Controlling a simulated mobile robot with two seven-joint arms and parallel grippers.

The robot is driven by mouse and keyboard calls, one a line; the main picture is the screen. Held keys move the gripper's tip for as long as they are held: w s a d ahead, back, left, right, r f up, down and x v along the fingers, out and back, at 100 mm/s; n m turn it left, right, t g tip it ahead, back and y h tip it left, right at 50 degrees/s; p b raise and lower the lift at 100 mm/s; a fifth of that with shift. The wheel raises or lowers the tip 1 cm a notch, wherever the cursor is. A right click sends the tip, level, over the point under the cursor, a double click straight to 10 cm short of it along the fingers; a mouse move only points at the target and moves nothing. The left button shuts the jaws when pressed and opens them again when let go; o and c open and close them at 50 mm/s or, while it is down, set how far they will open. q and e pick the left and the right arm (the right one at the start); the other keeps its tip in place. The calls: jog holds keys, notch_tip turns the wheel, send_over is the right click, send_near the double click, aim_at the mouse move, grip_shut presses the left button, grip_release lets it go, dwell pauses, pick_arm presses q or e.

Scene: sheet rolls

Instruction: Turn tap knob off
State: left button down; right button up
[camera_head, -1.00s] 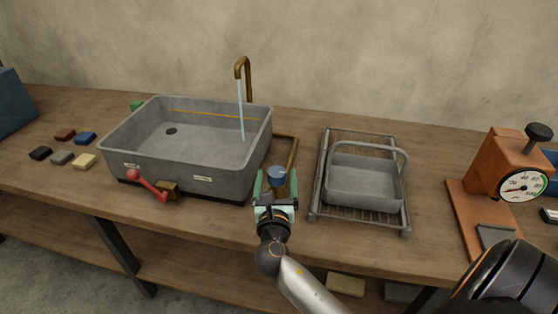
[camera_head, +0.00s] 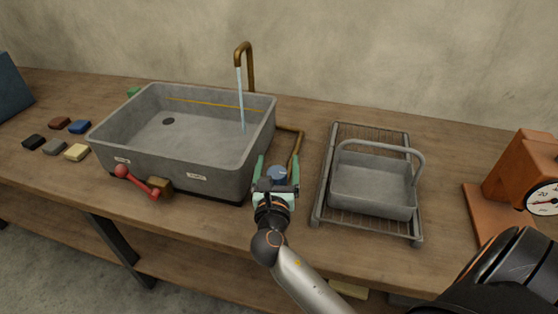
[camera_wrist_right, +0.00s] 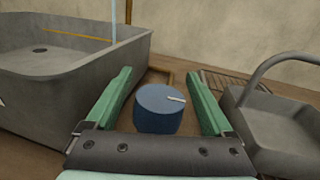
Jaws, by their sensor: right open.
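The tap (camera_head: 248,62) is a brass spout behind the grey sink (camera_head: 186,170). A stream of water (camera_head: 241,105) falls from it into the sink. The tap knob (camera_head: 277,173) is a round blue knob at the sink's right side, where the brass pipe (camera_head: 296,150) ends. In the right wrist view the knob (camera_wrist_right: 158,108) has a white pointer mark on top, pointing right. My right gripper (camera_head: 278,166) is open, with its green fingers on either side of the knob. In the wrist view gaps show between knob and fingers (camera_wrist_right: 160,85). My left gripper is not in view.
A wire rack (camera_head: 325,185) with a grey basket (camera_head: 370,190) stands close to the right. Several small blocks (camera_head: 76,152) lie at left. An orange dial scale (camera_head: 525,175) stands at far right.

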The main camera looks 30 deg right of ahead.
jog(key=shift+c, duration=0.2)
jog(key=shift+r, duration=0.1)
jog(key=c, duration=1.3)
